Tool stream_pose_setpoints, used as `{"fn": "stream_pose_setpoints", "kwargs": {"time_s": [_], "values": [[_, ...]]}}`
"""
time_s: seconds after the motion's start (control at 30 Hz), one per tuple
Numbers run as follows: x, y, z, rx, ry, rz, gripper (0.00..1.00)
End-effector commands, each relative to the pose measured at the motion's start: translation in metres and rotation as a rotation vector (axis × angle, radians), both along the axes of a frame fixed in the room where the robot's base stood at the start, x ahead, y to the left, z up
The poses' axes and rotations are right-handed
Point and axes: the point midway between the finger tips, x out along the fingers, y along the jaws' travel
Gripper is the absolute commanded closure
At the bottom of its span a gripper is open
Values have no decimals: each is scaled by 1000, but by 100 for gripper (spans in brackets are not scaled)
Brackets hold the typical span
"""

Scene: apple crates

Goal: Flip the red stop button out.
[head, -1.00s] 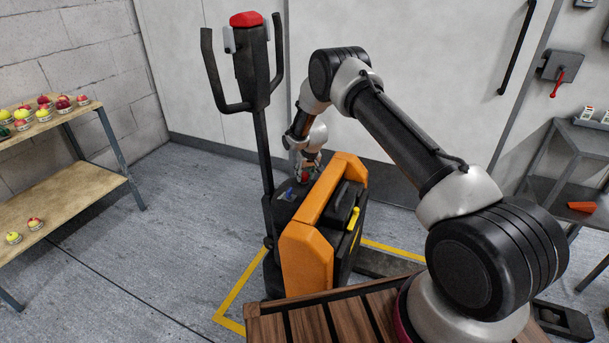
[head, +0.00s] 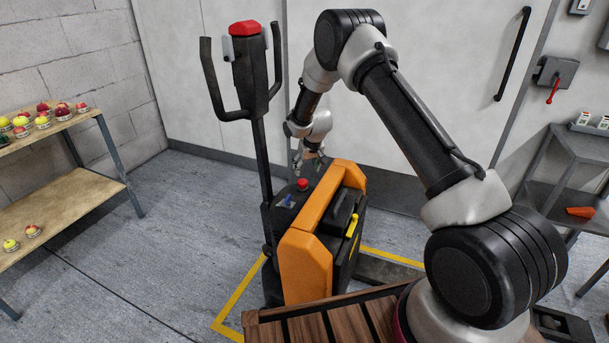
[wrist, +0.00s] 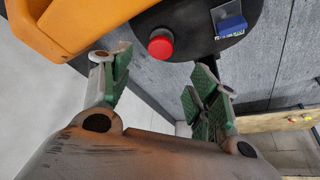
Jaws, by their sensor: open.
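The red stop button (head: 303,184) is a small round knob on the black top of the orange and black pallet truck (head: 305,255). In the wrist view the red button (wrist: 161,44) stands up from the black surface, beyond the fingertips and between their lines. My gripper (head: 310,163) is above and behind the button in the head view, apart from it. In the wrist view my gripper (wrist: 158,80) has its green-padded fingers spread wide with nothing between them. Whether the button is in or out is hard to tell.
A blue key-like part (wrist: 230,22) sits beside the button. The truck's tiller (head: 250,65) with a red top rises to the left. The orange cover (wrist: 75,25) is close by. A shelf with apples (head: 60,130) stands at the left.

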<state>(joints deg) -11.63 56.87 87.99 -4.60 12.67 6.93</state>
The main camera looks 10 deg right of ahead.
Motion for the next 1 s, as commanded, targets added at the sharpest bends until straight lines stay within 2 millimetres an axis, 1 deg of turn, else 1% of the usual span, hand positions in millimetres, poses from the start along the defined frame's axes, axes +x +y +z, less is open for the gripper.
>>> {"fn": "stream_pose_setpoints", "kwargs": {"time_s": [0.03, 0.1, 0.2, 0.57, 0.63, 0.67, 0.77, 0.83, 0.87, 0.9, 0.93, 0.97, 1.0], "values": [[-3, 0, 8, 0, -1, 0, 40], [-6, -1, 16, 0, 0, 0, 40], [-9, -1, 22, 0, 1, 0, 40], [-11, -2, 24, -2, 3, 4, 40], [-16, -3, 22, -11, 27, 8, 40], [-21, -5, 20, -17, 48, 10, 40], [-49, -11, 6, -39, 134, 14, 40], [-76, -17, -5, -56, 207, 19, 40], [-90, -20, -6, -64, 242, 21, 40], [-108, -24, -1, -74, 285, 23, 40], [-121, -27, 7, -80, 312, 23, 40], [-132, -31, 16, -84, 335, 22, 40], [-147, -35, 30, -89, 362, 22, 40]]}}
